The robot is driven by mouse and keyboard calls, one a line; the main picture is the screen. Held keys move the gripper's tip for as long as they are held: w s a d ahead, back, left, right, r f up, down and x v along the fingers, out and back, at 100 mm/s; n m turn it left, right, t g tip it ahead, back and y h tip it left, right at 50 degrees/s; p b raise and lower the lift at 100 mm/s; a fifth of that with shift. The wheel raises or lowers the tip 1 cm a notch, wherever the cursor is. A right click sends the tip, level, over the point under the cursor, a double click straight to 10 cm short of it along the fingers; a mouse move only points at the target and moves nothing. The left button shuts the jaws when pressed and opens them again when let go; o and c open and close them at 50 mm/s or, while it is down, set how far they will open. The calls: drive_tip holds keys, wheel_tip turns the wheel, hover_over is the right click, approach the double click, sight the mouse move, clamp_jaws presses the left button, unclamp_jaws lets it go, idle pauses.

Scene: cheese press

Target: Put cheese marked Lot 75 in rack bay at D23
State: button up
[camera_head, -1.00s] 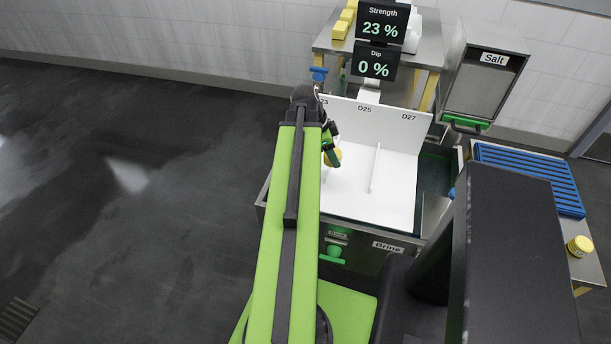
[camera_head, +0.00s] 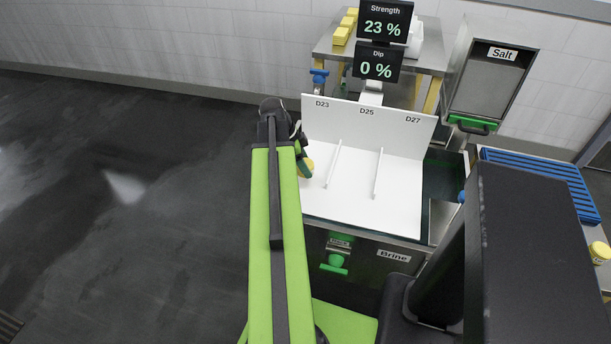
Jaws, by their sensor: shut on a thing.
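My gripper (camera_head: 303,160) is at the left side of the white rack (camera_head: 352,190), shut on a yellow round cheese (camera_head: 308,167). My arm hides part of the cheese, and no lot mark can be read on it. The rack's back panel carries the labels D23 (camera_head: 322,104), D25 and D27, from left to right. Thin upright dividers (camera_head: 333,165) separate the bays. The held cheese is in front of the D23 bay, left of the first divider. I cannot tell whether it touches the rack floor. The bays show no other cheese.
The rack is over the brine tank (camera_head: 393,256). Displays (camera_head: 384,30) read Strength 23 % and Dip 0 %. A Salt bin (camera_head: 487,85) stands at the back right. Another yellow cheese (camera_head: 599,253) sits at the right edge near a blue slatted rack (camera_head: 545,180). Yellow blocks (camera_head: 342,36) lie on the back table.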

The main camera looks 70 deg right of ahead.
wheel_tip(320, 180, down, 4)
drive_tip(key=b, duration=0.3)
drive_tip(key=shift+f+b, duration=0.15)
drive_tip(key=shift+b, duration=0.25)
drive_tip(key=shift+r, duration=0.25)
drive_tip(key=shift+f, duration=0.2)
drive_tip(key=o, duration=1.5)
drive_tip(key=shift+c, duration=0.2)
drive_tip(key=shift+r, duration=0.1)
drive_tip(key=p+v, duration=1.1)
drive_tip(key=v, duration=0.1)
drive_tip(key=shift+r+p, duration=0.15)
drive_tip(key=shift+p, duration=0.2)
